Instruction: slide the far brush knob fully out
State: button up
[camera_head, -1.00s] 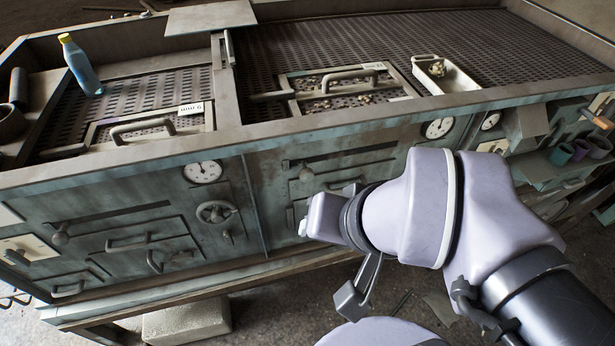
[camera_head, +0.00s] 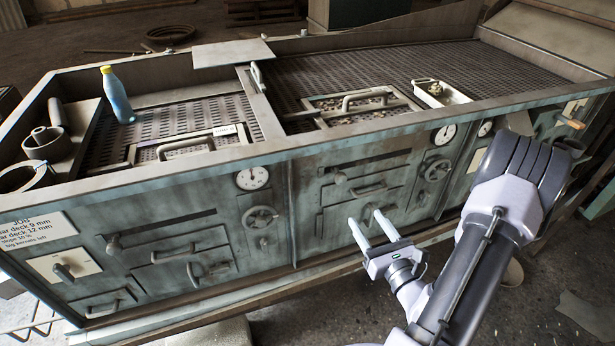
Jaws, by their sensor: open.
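Two round dark knobs sit at slots in the front panels. One knob (camera_head: 340,178) is at the left end of the right panel's slot (camera_head: 378,160). The other knob (camera_head: 113,244) is at the left end of the left panel's slot (camera_head: 168,226). The right one looks farther along the machine, but I cannot read a label naming either as the far brush knob. My gripper (camera_head: 367,219) is open and empty, with its two pale fingers pointing at the right panel. It appears below and right of the right knob, apart from it.
Drawer handles (camera_head: 370,190), a handwheel (camera_head: 262,217) and a dial (camera_head: 252,178) stick out around the panels. A blue bottle (camera_head: 116,95) and a white tray (camera_head: 440,93) stand on top. Open floor lies in front.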

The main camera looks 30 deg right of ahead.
jog(key=b, duration=0.6)
send_near(343, 181)
jog(key=x, duration=1.1)
jog(key=shift+w+r, duration=0.1)
jog(key=shift+r, duration=0.05)
grip_shut()
